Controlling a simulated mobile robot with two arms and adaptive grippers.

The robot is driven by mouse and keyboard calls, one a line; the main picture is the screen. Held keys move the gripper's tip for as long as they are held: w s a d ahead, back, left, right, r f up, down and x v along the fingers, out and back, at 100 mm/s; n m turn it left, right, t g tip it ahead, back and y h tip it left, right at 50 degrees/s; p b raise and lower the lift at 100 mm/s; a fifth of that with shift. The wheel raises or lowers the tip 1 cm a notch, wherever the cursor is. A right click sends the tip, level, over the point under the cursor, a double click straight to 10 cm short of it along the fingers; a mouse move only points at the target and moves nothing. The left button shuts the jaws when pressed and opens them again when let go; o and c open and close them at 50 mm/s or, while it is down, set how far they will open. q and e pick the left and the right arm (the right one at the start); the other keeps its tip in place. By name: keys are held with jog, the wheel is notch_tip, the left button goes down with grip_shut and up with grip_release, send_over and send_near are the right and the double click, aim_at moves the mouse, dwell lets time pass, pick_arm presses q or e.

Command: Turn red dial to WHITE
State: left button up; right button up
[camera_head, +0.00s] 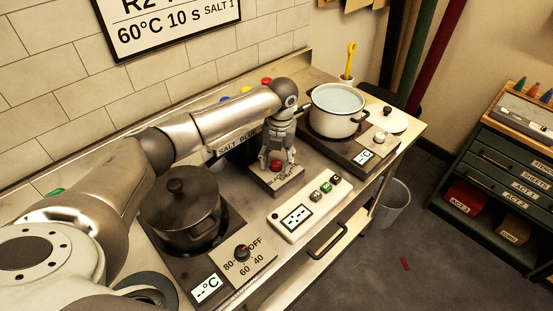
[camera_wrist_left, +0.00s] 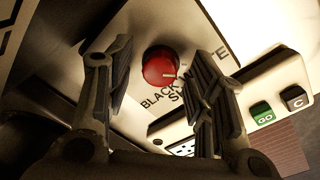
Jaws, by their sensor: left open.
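The red dial (camera_head: 276,164) sits on a small light panel (camera_head: 270,181) in the middle of the counter. In the left wrist view the red dial (camera_wrist_left: 160,66) shows a pale pointer mark on its right side. Printed words curve around its lower right; BLACK and part of WHITE can be read, and a word between them is partly covered. My left gripper (camera_head: 283,170) is pointed down over the dial. In the left wrist view its open fingers (camera_wrist_left: 160,85) stand on either side of the dial, with visible gaps. My right gripper is not in view.
A dark lidded pot (camera_head: 182,205) stands on the front-left hob, beside a black knob (camera_head: 242,252). A white pot of liquid (camera_head: 338,108) stands on the far hob. A control box with buttons (camera_head: 308,206) lies just right of the dial panel. Spice tins stand behind my arm.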

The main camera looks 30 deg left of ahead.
aim_at(279, 163)
pick_arm(q)
notch_tip(279, 163, up, 12)
jog(key=shift+d, duration=0.35)
jog(key=shift+w, duration=0.1)
dwell(0.4)
